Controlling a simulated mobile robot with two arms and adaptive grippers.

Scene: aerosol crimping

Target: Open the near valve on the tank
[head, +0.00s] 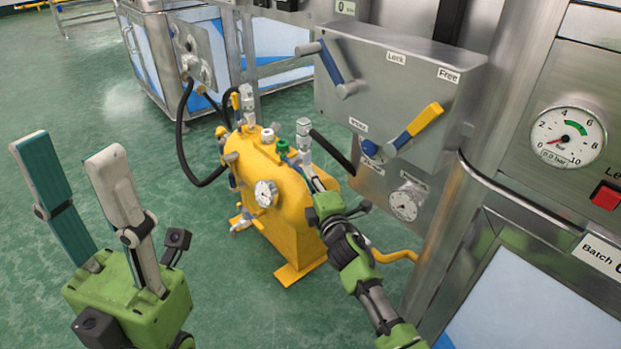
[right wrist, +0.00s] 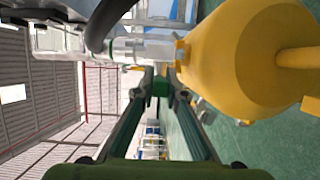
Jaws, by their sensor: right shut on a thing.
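The yellow tank (head: 280,205) stands on the floor at the middle of the head view, and its rounded body fills the upper right of the right wrist view (right wrist: 255,60). A small green valve knob (head: 283,147) sits on its top beside a silver hose fitting (head: 303,138). My right gripper (head: 293,158) reaches the top of the tank. In the right wrist view its fingertips are closed on the green knob (right wrist: 160,88), which they partly hide. My left gripper (head: 75,148) is open and empty, apart from the tank at the left.
A grey control box (head: 395,85) with blue and yellow levers stands behind the tank. Black hoses (head: 182,135) run to the tank. A pressure gauge (head: 265,193) is on the tank's end. A steel cabinet (head: 560,130) borders the right. Green floor is free at the left.

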